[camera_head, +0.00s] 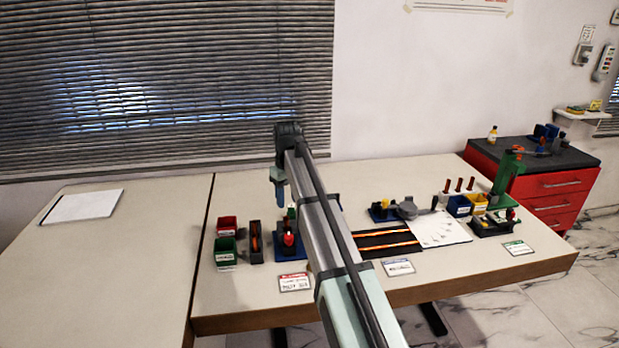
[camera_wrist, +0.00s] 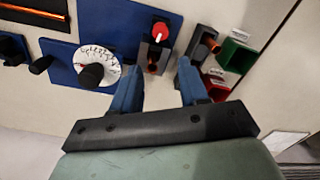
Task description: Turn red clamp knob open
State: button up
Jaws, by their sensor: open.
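The red knob (camera_wrist: 160,29) is round with a white mark and sits on a blue plate (camera_wrist: 118,30). A dark block (camera_wrist: 152,56) with a little red in it lies just below the knob in the wrist view. My gripper (camera_wrist: 158,66) is open with its two blue fingers apart and nothing held between them. In the wrist view the knob is above the fingertips, roughly in line with the gap, and appears apart from them. In the head view my gripper (camera_head: 279,194) hangs by the blue fixture with red parts (camera_head: 289,240); my arm hides some of that fixture.
A dark holder with an orange item (camera_wrist: 205,42), a green bin (camera_wrist: 236,56) and a red bin (camera_wrist: 216,86) stand on the other side. The table's left part (camera_head: 130,260) is mostly clear.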

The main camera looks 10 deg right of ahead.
jog(key=w+m, duration=0.4)
jog(key=w, duration=0.8)
jog(key=w+d+f+m, duration=0.1)
jog(key=w+d+f, duration=0.3)
jog(key=d, duration=0.5)
jog(key=shift+w+d+f, duration=0.2)
jog(key=shift+w+d, duration=0.2)
jog(key=shift+w, duration=0.8)
